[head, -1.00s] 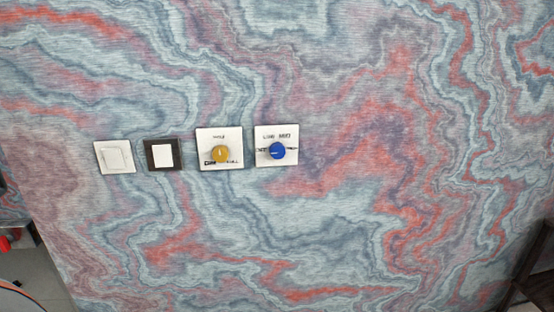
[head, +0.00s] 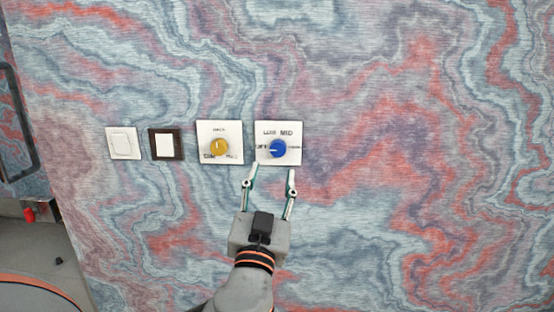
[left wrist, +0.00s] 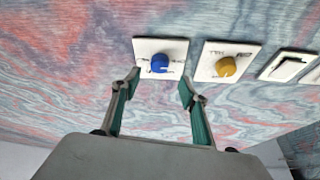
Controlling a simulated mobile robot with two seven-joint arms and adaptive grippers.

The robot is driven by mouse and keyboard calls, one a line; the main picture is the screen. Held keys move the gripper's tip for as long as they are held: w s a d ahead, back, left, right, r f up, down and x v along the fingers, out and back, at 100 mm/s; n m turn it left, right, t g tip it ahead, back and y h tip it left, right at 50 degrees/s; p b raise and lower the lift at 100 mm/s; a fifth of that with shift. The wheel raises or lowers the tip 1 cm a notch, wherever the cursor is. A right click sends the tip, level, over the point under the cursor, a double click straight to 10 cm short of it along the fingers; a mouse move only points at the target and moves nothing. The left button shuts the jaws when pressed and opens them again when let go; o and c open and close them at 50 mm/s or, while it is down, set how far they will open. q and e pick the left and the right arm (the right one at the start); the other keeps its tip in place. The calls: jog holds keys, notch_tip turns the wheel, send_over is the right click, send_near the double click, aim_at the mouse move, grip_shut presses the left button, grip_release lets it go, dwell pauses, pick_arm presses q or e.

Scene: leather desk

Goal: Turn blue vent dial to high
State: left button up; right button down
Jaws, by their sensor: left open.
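The blue vent dial (head: 278,149) sits on a white plate (head: 292,129) on the marbled wall. Labels OFF, LOW and MID show around it; the label at its right is too small to read. Its pale mark appears to point left, toward OFF. My left gripper (head: 272,172) is open and empty just below the dial in the head view, its fingertips near the plate's lower edge. In the left wrist view the blue dial (left wrist: 159,61) lies beyond and between the two open fingers (left wrist: 158,84), with nothing held. My right gripper is not in view.
A yellow dial (head: 218,147) on its own white plate is close on the left. Further left are a dark-framed switch (head: 165,145) and a white switch (head: 122,143). The wall right of the blue dial is bare.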

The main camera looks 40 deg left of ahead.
aim_at(277, 152)
pick_arm(q)
jog(key=x, duration=0.5)
jog(key=shift+w+a+r+p, duration=0.1)
jog(key=shift+r+p, duration=0.05)
jog(key=shift+p, duration=0.25)
jog(key=shift+x, duration=0.8)
jog(key=shift+w, duration=0.1)
jog(key=shift+c, duration=0.4)
jog(key=c, duration=1)
